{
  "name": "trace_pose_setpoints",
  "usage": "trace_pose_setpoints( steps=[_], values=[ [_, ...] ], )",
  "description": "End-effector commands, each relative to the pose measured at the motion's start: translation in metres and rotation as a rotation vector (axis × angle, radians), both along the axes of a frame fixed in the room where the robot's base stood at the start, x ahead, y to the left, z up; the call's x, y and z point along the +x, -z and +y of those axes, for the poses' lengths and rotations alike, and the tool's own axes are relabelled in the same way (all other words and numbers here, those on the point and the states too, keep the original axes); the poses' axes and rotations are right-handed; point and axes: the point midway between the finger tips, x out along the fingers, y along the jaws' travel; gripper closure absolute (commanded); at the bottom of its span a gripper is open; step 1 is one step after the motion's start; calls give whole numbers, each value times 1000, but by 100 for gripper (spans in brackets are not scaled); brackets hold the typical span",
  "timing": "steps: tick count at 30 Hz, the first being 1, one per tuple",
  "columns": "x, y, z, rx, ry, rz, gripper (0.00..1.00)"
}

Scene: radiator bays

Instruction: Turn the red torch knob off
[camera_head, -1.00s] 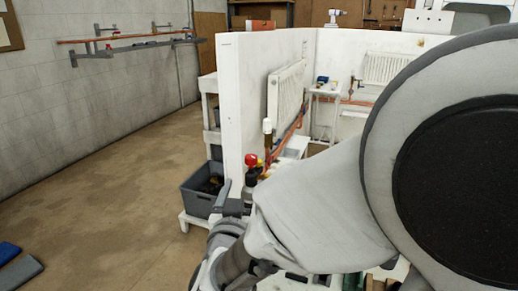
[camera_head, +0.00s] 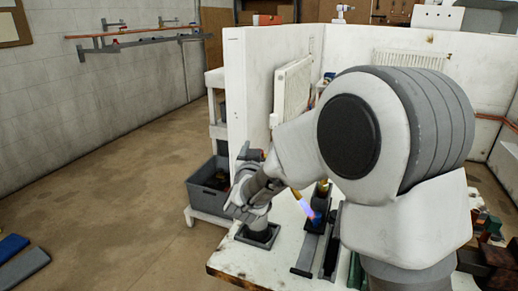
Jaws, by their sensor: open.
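A brass torch nozzle (camera_head: 297,193) shows just right of my wrist, with a blue-violet flame (camera_head: 306,209) at its lower end, so the torch is lit. The torch body and its red knob cannot be seen; my arm covers the area beside the nozzle. My gripper (camera_head: 249,154) is at the far end of my arm, left of the nozzle, near the front edge of the white partition. It is small and partly hidden, and appears open. I cannot tell whether it touches anything.
The white workbench (camera_head: 226,264) carries a dark square-based stand (camera_head: 258,236) and dark rails (camera_head: 312,250). A grey bin (camera_head: 207,188) stands behind it, left of the partition (camera_head: 237,95). A radiator (camera_head: 293,88) hangs on the partition.

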Motion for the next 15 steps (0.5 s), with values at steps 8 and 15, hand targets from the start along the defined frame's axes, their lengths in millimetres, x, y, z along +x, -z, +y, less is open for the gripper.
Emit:
trace_pose_setpoints(
  steps=[8,15],
  values=[
    [0,0,0,-1,0,0,39],
    [0,0,0,0,0,0,82]
  ],
)
